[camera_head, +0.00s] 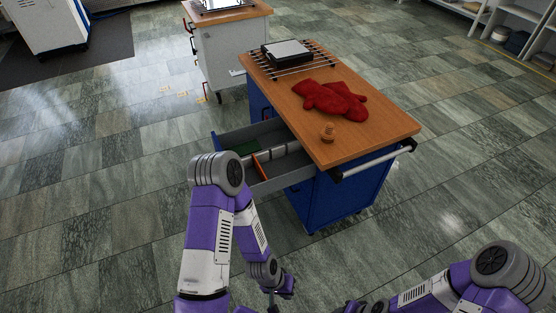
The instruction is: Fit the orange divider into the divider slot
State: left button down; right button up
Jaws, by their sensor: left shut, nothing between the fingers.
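The orange divider (260,165) is a thin strip inside the open grey drawer (274,180) of the blue cart. It looks tilted, leaning between the drawer's inner parts. A pale grey partition (279,150) runs along the drawer beside it; the exact slot is too small to make out. My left gripper (280,291) is shut and empty, low in front of the cart and well apart from the drawer. My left arm covers part of the drawer's near corner. My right gripper (355,306) is at the bottom edge, mostly cut off, so its fingers are hidden.
The cart's wooden top (385,123) carries red mitts (330,98), a small wooden object (328,133) and a rack with a dark device (287,53). A rail (375,162) sticks out at its right end. A white cabinet (232,55) stands behind. Tiled floor around is clear.

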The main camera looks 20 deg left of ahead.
aim_at(284, 162)
jog(key=u, duration=0.5)
jog(key=i, duration=0.7)
jog(key=u, duration=0.8)
